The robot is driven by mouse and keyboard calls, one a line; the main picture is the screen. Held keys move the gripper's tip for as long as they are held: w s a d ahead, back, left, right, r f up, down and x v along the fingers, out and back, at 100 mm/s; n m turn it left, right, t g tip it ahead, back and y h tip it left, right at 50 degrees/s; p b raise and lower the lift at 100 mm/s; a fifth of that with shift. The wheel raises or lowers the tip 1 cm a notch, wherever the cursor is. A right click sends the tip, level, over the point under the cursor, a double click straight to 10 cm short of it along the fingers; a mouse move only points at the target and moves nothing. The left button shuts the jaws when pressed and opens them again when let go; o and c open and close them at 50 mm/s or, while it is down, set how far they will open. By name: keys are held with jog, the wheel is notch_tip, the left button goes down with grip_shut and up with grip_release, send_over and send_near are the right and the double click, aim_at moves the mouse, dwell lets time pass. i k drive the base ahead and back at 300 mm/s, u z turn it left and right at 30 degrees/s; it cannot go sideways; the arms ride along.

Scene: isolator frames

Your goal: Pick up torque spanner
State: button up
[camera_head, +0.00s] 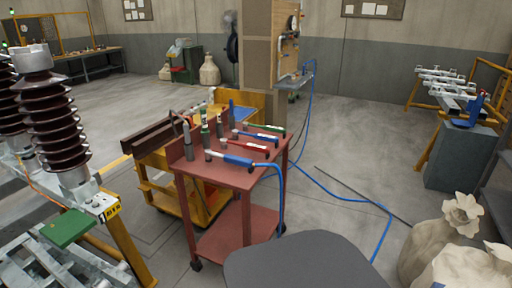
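A red two-tier cart (243,179) stands near the middle. Several long-handled tools lie side by side on its top. The nearest has a grey head and a blue grip (238,161), with a blue hose at its right end. Behind it lie one with a red grip (246,145), one with a blue grip (258,136) and one with a green grip (269,127). I cannot tell from their shapes which one is the torque spanner. Several upright tools (187,143) stand along the cart's left side. My gripper is not in view.
A yellow cart (163,192) stands just behind and left of the red cart. Brown ribbed insulators (53,120) on a yellow-legged frame are at left. A blue hose (345,197) crosses the floor at right. Pale sacks (440,240) are at lower right. Grey floor behind is open.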

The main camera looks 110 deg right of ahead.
aim_at(224, 142)
jog(key=z, duration=4.8)
